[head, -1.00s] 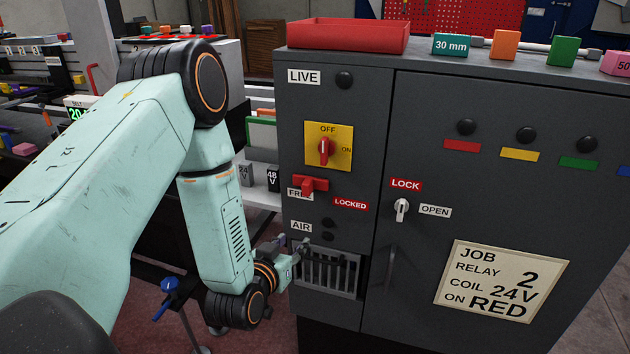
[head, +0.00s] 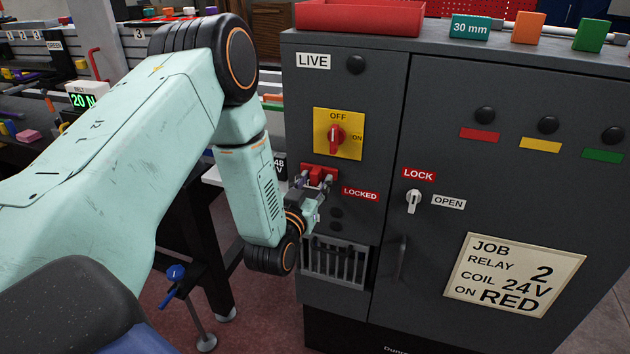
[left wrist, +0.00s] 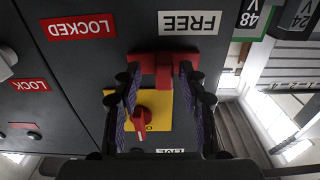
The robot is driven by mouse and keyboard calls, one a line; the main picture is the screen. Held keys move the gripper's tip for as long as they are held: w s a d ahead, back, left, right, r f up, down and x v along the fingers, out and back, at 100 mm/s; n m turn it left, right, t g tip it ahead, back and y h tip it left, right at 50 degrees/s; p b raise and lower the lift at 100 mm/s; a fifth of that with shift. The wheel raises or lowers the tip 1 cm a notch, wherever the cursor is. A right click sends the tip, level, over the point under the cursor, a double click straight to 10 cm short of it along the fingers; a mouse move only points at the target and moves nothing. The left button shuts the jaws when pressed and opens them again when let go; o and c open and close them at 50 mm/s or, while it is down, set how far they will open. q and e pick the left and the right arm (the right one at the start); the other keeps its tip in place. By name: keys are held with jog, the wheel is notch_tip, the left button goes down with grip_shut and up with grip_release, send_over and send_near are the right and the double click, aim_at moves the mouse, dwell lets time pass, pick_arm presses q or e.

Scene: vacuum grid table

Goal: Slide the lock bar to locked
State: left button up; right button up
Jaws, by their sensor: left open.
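The red lock bar (head: 318,171) is on the grey cabinet's left panel, below the yellow switch plate. It sits at the FREE end, left of the red LOCKED label (head: 360,194). My left gripper (head: 314,184) is at the bar from below and partly covers it; the FREE label is hidden in the head view. The left wrist view is upside down and shows the bar (left wrist: 163,68) beside the FREE label (left wrist: 189,22). There my left gripper (left wrist: 162,82) is open, one finger on each side of the bar's middle tab. I cannot tell whether they touch it.
The yellow plate with a red rotary switch (head: 338,135) is just above the bar. A white lock knob (head: 413,201) and a door handle (head: 400,258) are to the right. A slotted vent (head: 338,265) is below. A red tray (head: 360,18) stands on the cabinet top.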

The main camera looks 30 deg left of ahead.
pick_arm(q)
jog(key=shift+w+a+r, duration=0.1)
jog(key=shift+w+a, duration=0.1)
jog(key=shift+w, duration=0.05)
jog(key=shift+w+a, duration=0.1)
jog(key=shift+a, duration=0.1)
jog(key=shift+d, duration=0.25)
jog(key=c, duration=0.4)
jog(key=shift+a, duration=0.1)
grip_shut()
